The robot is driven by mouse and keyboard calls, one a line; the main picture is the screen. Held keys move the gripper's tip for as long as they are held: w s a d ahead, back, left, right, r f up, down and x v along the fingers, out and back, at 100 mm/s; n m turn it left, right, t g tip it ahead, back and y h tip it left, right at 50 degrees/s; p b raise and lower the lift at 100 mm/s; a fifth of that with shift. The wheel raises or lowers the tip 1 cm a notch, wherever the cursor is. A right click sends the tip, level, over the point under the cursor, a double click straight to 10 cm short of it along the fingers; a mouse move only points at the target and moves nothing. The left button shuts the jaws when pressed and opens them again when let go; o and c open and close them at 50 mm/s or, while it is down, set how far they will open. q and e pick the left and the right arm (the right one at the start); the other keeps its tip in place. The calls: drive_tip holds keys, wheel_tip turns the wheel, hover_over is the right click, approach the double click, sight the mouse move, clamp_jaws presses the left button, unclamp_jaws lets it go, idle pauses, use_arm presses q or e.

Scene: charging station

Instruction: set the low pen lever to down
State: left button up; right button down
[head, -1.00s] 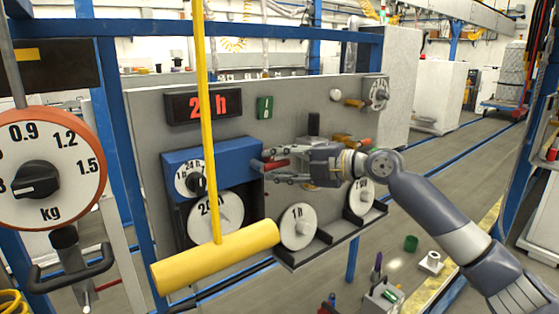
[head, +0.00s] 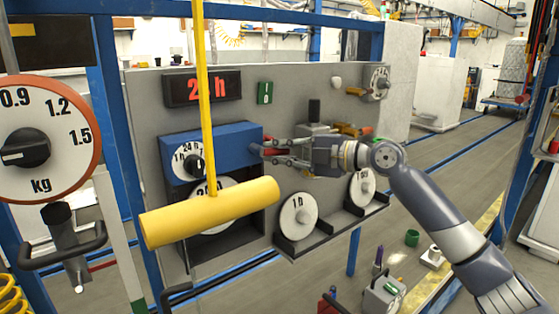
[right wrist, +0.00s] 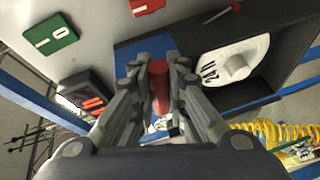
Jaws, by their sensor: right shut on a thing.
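A red lever (head: 268,151) sticks out from the right end of the blue box (head: 225,143) on the grey panel. No label on it is readable, so I cannot tell whether it is the low pen lever. My right gripper (head: 276,151) has come to it from the right. In the right wrist view the red lever (right wrist: 160,88) stands between the two fingers of my right gripper (right wrist: 160,75), which is shut on it. The fingers hide part of the lever's sides. My left gripper is not in view.
A yellow bar (head: 215,211) hangs on a yellow rod in front of the panel and partly covers a white dial. A round kg dial (head: 62,135) stands at the left. The floor (head: 445,165) at the right is mostly clear.

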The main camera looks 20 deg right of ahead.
drive_tip(key=f+m+b, duration=0.1)
drive_tip(key=b, duration=0.1)
drive_tip(key=f+m+t+y+b, duration=0.1)
drive_tip(key=m+b, duration=0.1)
drive_tip(key=b, duration=0.1)
drive_tip(key=shift+s+a+f+b, duration=0.1)
drive_tip(key=shift+a+b, duration=0.2)
drive_tip(key=shift+a+f+m+t+y+b, duration=0.15)
drive_tip(key=shift+m+t+y+b, duration=0.25)
drive_tip(key=shift+m+b, duration=0.8)
drive_tip(key=shift+s, duration=0.1)
drive_tip(key=c, duration=1.6)
unclamp_jaws()
drive_tip(key=shift+o, duration=0.2)
drive_tip(key=v, duration=1.2)
